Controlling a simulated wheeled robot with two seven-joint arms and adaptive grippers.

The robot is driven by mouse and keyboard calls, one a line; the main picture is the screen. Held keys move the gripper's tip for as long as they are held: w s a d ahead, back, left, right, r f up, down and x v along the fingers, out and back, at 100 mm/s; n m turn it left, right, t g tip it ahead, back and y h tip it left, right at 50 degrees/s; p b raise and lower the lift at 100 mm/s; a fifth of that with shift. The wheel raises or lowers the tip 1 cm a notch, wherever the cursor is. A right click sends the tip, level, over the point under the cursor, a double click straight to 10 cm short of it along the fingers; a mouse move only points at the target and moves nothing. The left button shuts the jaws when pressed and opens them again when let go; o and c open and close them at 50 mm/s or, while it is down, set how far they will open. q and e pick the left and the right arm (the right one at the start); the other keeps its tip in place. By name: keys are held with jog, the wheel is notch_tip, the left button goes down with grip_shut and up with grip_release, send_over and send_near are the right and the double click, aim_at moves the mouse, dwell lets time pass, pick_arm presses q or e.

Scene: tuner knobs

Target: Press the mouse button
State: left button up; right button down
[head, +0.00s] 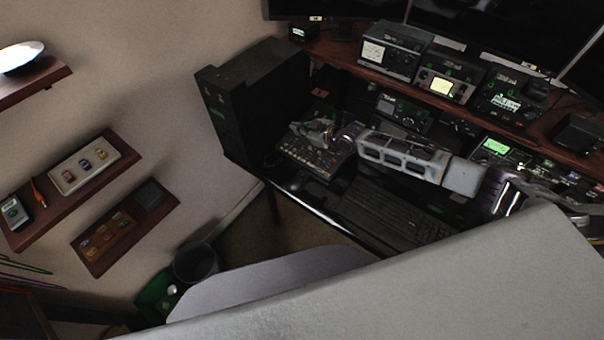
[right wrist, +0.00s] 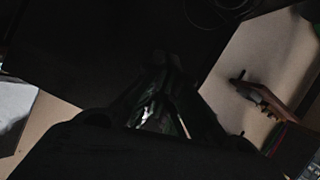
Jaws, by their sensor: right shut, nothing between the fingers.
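My right arm reaches in from the right across the desk. My right gripper (head: 304,130) is over the far side of a panel with several knobs (head: 314,157), near the black computer tower. In the dark right wrist view, the right gripper's fingers (right wrist: 160,65) come together at the tips with nothing visible between them. I cannot tell if they touch anything. My left gripper is not in view.
The computer tower (head: 250,95) stands left of my right gripper. Radio units, including one with a lit screen (head: 445,85), line the raised shelf. Monitors stand behind. A grey chair (head: 260,280) and a bin (head: 195,262) are in front. Wall shelves (head: 125,225) hang at left.

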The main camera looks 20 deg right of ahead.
jog(key=s+f+m+g+h, duration=0.1)
jog(key=s+f+m+g, duration=0.3)
jog(key=m, duration=0.7)
jog(key=shift+s+d+f, duration=0.45)
jog(key=shift+s+f, duration=0.05)
jog(key=shift+f, duration=0.9)
jog(key=shift+f, duration=0.2)
jog(key=b, duration=0.6)
send_over(303, 174)
jog(key=w+d, duration=0.1)
jog(key=shift+f, duration=2.95)
jog(key=shift+f+b, duration=0.85)
jog(key=shift+f, duration=0.45)
